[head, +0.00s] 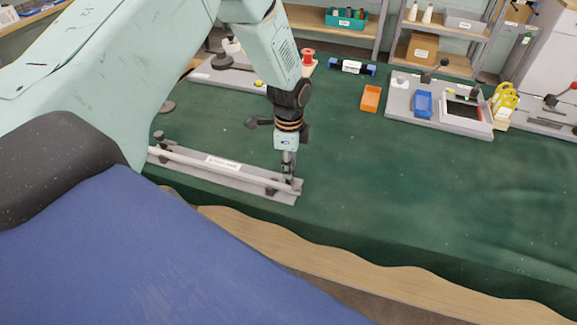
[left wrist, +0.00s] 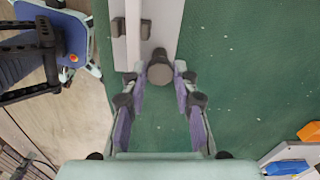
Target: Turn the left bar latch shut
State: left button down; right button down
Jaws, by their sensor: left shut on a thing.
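The bar fixture (head: 225,170) is a long grey base with a light bar and a white label, near the table's front edge at left in the head view. Its end also shows at the top of the left wrist view (left wrist: 160,25). My left gripper (head: 288,177) points down at the right end of the fixture. In the left wrist view its fingers (left wrist: 160,68) are closed around a dark round latch knob (left wrist: 160,74) beside the bar's end. The gripper largely hides the latch in the head view. My right gripper is out of view.
The green-covered table (head: 350,190) is clear right of the fixture. Farther back are an orange tray (head: 371,98), a grey board (head: 455,118) with a blue bin (head: 423,104), a red spool (head: 308,56) and yellow items (head: 504,98).

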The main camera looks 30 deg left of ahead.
pick_arm(q)
jog(key=m+b, duration=0.1)
jog(key=m, duration=0.3)
jog(key=shift+w+m, duration=0.1)
jog(key=shift+m, duration=0.2)
jog(key=shift+m+b, duration=0.4)
jog(key=shift+m, duration=1.5)
jog(key=c, duration=1.1)
grip_release()
jog(key=shift+d, duration=0.1)
jog(key=shift+o, duration=0.3)
